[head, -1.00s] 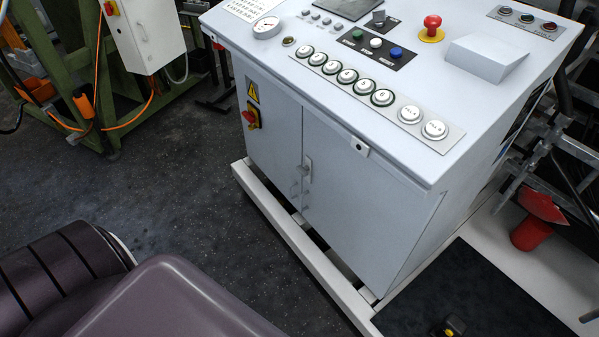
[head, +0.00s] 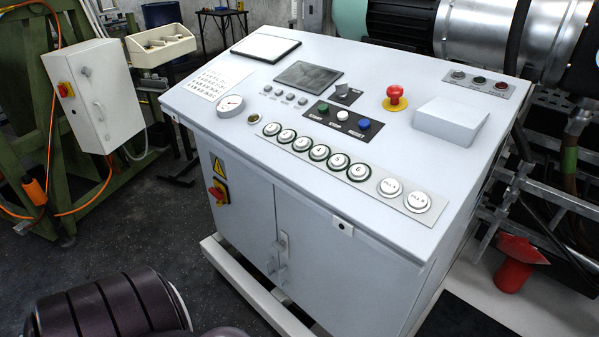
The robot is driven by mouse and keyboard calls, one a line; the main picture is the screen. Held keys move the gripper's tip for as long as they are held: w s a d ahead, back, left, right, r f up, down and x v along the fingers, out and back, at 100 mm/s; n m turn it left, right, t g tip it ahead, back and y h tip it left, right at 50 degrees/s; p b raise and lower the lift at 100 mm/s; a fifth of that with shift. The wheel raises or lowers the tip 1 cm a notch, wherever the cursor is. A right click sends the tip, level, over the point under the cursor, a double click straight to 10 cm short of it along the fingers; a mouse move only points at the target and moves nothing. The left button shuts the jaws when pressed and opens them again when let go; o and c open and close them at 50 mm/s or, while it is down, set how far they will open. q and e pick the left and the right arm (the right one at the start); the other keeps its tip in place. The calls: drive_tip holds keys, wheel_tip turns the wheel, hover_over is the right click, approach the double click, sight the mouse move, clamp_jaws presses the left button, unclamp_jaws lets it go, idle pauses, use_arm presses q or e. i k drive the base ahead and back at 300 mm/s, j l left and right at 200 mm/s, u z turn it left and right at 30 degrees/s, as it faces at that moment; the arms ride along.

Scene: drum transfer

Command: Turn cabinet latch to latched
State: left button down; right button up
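The cabinet is a light grey control console (head: 330,265) with two front doors and a sloped button panel on top. A small latch (head: 283,243) sits at the seam between the doors, with a small grey knob or handle piece (head: 275,263) beside and below it. I cannot tell from this view whether the latch is turned to latched. The doors look closed. A red and yellow rotary switch (head: 218,192) is on the left door below a yellow warning sign. Neither gripper is in view; only part of my own arm shows at the lower left.
A red emergency button (head: 395,97) and rows of buttons cover the console top. A green frame with a white box (head: 95,95) stands at the left. A red funnel-like object (head: 515,262) is at the right. Dark floor lies open left of the console.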

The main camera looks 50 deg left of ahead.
sight(280, 246)
drive_tip(key=j+z, duration=0.1)
drive_tip(key=j, duration=0.4)
drive_tip(key=j+z, duration=0.15)
drive_tip(key=j, duration=0.35)
drive_tip(key=k+j+z, duration=0.1)
drive_tip(key=j, duration=0.35)
drive_tip(key=k+j+z, duration=0.1)
drive_tip(key=j, duration=0.4)
drive_tip(key=j+z, duration=0.15)
drive_tip(key=j, duration=0.35)
drive_tip(key=k, duration=0.05)
